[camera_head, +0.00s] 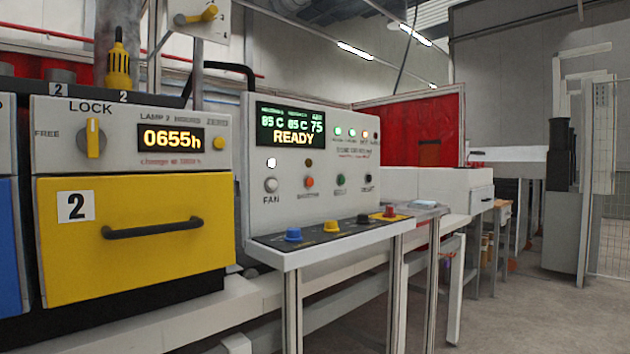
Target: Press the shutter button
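A white control panel (259,213) stands in the middle of the view, tilted back above a narrow shelf. Its lower row holds a white button (271,184) marked FAN, a red-orange button (309,182), a green button (340,180) and a dark button (368,178). The small label under the red-orange button seems to read SHUTTER, but it is blurred. The display (290,127) above reads READY. My gripper is not in view, so its state and its distance from the buttons do not show.
The shelf (300,254) juts out below the panel and carries blue, yellow, black and red knobs. A yellow drawer (135,235) with a black handle and a LOCK knob (95,138) stand at left. Open floor (530,310) lies at right, before a wire fence (608,180).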

